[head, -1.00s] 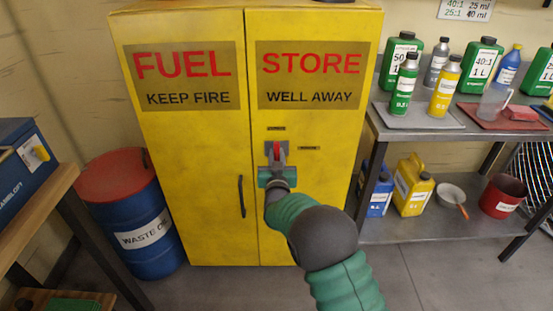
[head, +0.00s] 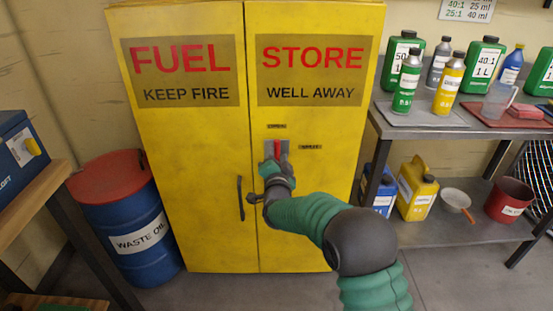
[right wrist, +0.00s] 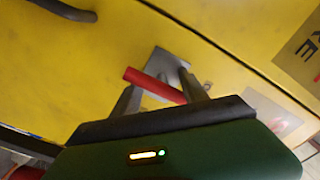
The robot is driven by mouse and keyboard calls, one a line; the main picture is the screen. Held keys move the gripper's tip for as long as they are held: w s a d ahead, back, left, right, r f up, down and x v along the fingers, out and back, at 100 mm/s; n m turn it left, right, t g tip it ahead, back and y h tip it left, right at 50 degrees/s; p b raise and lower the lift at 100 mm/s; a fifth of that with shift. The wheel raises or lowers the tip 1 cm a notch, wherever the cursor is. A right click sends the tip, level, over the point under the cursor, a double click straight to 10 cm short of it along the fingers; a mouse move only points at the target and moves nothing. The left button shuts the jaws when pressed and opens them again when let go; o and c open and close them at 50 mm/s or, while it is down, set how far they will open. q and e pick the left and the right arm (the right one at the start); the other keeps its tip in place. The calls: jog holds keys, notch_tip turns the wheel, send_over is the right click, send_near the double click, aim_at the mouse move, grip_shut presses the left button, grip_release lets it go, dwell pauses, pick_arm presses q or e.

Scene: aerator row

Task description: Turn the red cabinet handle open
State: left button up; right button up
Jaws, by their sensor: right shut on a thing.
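The yellow fuel cabinet (head: 190,190) stands in the middle of the head view, with both doors shut. Its red handle (head: 277,149) sits on a grey plate on the right door, and its upper part shows upright above my right gripper (head: 273,163). In the right wrist view the red handle (right wrist: 153,85) lies between the two fingers of my right gripper (right wrist: 160,98), in front of the grey plate (right wrist: 168,65). The right gripper is shut on the handle. The handle's lower part is hidden by the gripper in the head view. My left gripper is not in view.
A black pull bar (head: 240,198) is on the left door. A blue waste oil drum (head: 130,225) stands left of the cabinet. A metal shelf table (head: 425,132) with bottles and cans stands close on the right. Floor is free in front.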

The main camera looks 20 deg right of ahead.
jog(key=shift+o, duration=1)
jog(key=shift+a+f+m, duration=0.1)
jog(key=shift+m, duration=0.6)
jog(key=shift+o, duration=0.2)
jog(key=o, duration=1.1)
jog(key=shift+s, duration=0.1)
jog(key=p+v, duration=0.3)
jog(key=v, duration=1.3)
jog(key=shift+s+a, duration=0.15)
jog(key=shift+s, duration=0.1)
